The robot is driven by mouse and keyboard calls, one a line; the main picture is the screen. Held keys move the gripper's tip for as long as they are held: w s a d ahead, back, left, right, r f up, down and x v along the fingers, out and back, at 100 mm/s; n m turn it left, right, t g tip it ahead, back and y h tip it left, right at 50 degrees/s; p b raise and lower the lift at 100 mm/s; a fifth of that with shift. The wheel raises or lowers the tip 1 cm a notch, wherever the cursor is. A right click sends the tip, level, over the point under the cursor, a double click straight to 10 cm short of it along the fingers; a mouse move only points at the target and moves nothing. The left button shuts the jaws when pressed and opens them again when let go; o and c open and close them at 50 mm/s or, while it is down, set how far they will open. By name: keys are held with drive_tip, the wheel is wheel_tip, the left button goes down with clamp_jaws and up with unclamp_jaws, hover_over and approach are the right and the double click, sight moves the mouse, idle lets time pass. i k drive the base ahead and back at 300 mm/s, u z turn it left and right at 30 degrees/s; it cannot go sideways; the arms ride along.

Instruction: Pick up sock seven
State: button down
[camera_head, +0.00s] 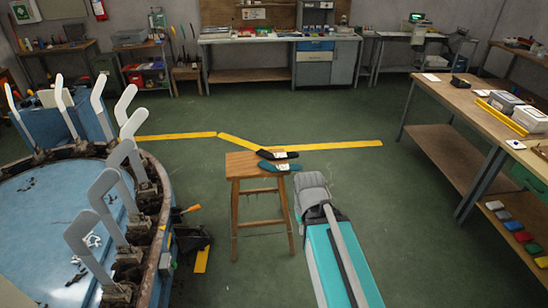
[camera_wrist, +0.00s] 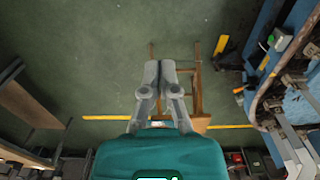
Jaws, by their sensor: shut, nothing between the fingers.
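Two socks lie flat on a wooden stool (camera_head: 243,170): a black sock (camera_head: 266,155) at the back and a teal sock (camera_head: 268,166) just in front. Each carries a pale label, too small to read, so I cannot tell which is sock seven. My arm reaches in from the lower right, its grey end just right of the stool; the fingertips are not clear in the head view. In the wrist view my gripper (camera_wrist: 160,66) is shut and empty, its grey fingers side by side. The stool (camera_wrist: 198,88) shows partly behind and right of them; no sock is clear there.
A round blue machine (camera_head: 40,210) with several upright grey sock forms (camera_head: 103,205) fills the left. A workbench (camera_head: 480,115) stands at the right and another (camera_head: 250,40) at the back. Green floor with yellow tape lies open behind the stool.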

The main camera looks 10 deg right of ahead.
sight(263, 153)
drive_tip(key=k, duration=0.65)
drive_tip(key=z, duration=0.65)
drive_tip(key=i, duration=0.95)
drive_tip(key=z, duration=0.6)
drive_tip(key=i, duration=1.35)
drive_tip(key=u, duration=0.75)
drive_tip(key=i, duration=0.45)
drive_tip(key=u, duration=0.5)
